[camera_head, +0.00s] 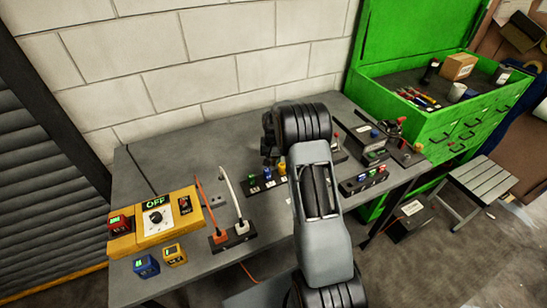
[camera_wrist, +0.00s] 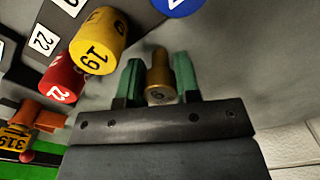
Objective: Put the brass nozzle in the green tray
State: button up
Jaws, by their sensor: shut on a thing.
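My gripper (camera_wrist: 158,78) is shut on the brass nozzle (camera_wrist: 160,88), which sits between its two green finger pads in the wrist view. The nozzle's round end faces the camera and bears a small dark mark. I cannot tell whether the nozzle is clear of the surface below. In the head view my arm hides the nozzle and most of the gripper. I see no separate green tray for certain. A green chest (camera_head: 430,125) with an open top stands at the back right in the head view.
A yellow cylinder (camera_wrist: 98,42), a red one (camera_wrist: 62,78) and a blue one (camera_wrist: 180,5) are near the gripper. The grey bench (camera_head: 165,160) holds a yellow control box (camera_head: 168,218), plugged cords and small racks. A stool (camera_head: 485,185) stands right.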

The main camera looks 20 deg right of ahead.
jog(key=shift+f, duration=0.15)
jog(key=shift+f, duration=0.15)
jog(key=o, duration=1)
